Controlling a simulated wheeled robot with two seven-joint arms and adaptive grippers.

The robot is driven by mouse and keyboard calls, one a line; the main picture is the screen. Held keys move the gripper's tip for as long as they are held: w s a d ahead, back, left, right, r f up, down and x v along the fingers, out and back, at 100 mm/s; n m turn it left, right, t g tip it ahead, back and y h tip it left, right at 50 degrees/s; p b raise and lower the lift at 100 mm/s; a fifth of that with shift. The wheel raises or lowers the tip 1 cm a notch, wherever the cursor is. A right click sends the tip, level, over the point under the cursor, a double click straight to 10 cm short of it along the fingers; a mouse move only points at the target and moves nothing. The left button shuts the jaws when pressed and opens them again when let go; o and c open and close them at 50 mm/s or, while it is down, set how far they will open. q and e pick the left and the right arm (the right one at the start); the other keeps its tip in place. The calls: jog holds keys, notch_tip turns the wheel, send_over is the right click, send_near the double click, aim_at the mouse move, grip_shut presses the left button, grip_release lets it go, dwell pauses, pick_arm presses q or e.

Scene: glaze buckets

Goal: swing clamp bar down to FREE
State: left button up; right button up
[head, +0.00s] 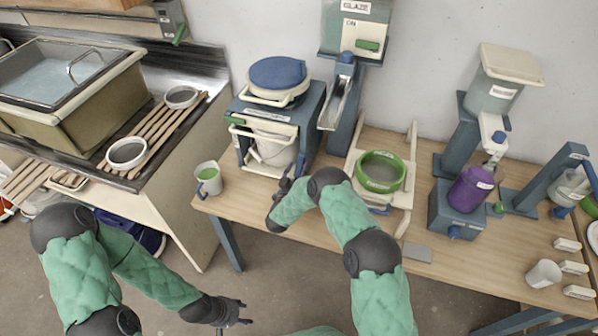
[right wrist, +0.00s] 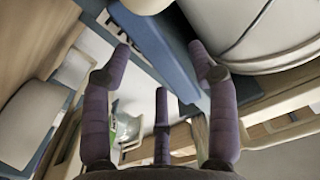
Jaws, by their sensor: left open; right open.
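The blue bucket stand (head: 313,118) stands at the left end of the table with a white bucket (head: 274,151) inside. A pale clamp bar (head: 262,133) crosses its front, with a green grip (head: 235,119) at the left end. My right gripper (head: 287,180) is open in front of the stand, low at its right side. In the right wrist view its spread fingers (right wrist: 160,52) are close to a blue panel (right wrist: 148,38) with a partly cut-off label. The white bucket (right wrist: 250,30) fills the upper right there. My left gripper (head: 238,312) is open and empty, low over the floor.
A green-filled mug (head: 208,179) stands left of the bucket stand. A green ring-shaped sieve (head: 381,171) on a wooden frame lies to the right. A purple container (head: 470,189) stands further right. The sink (head: 62,85) is at the left.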

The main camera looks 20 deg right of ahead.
jog(key=shift+w+d, duration=0.1)
jog(key=shift+w, duration=0.05)
grip_shut()
jog(key=shift+s+d+n+b, duration=0.2)
jog(key=shift+d+n+b, duration=0.1)
jog(key=shift+n+b, duration=0.35)
jog(key=shift+s+d+n, duration=0.1)
jog(key=shift+d+n, duration=0.05)
jog(key=shift+n, duration=0.3)
grip_release()
